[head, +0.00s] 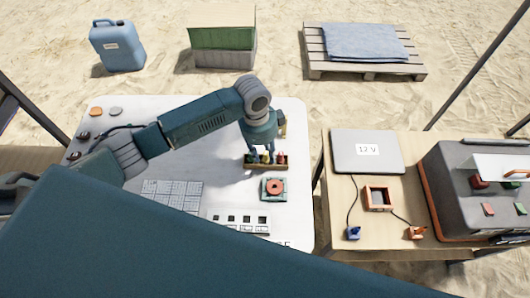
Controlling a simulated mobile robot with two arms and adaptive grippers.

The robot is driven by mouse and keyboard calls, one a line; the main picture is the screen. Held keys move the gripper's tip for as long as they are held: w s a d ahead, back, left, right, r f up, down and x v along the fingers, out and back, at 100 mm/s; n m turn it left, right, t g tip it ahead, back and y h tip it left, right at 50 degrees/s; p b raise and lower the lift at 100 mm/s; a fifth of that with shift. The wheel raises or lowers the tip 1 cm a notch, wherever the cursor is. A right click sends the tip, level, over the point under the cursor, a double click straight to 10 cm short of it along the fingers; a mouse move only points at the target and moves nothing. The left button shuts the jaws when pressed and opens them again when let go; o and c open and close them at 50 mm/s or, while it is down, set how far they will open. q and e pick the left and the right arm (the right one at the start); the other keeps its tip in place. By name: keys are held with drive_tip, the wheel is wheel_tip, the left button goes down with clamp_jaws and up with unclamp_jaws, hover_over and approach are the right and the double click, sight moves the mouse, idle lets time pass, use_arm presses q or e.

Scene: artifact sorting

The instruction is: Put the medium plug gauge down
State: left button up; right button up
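A wooden rack (262,167) with small coloured plug gauges stands on the white table, near its right side. A red-topped gauge (281,158) stands at the rack's right end. A yellowish one (264,158), perhaps the medium plug gauge, shows in the middle, and a green one shows at the left. My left gripper (263,153) points down over the rack with its fingers around the middle place. The fingers are too small to tell whether they grip the gauge or stand apart from it. My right gripper is not in view.
A grid sheet (172,195) lies to the left. A wooden table (343,220) at the right holds a grey "12 V" box (368,151).

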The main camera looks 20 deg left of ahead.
use_arm(q)
wheel_tip(320, 180, up, 12)
drive_tip(key=a+b, duration=0.1)
drive_tip(key=shift+s+f, duration=0.25)
drive_tip(key=shift+s, duration=0.1)
drive_tip(key=shift+f, duration=0.1)
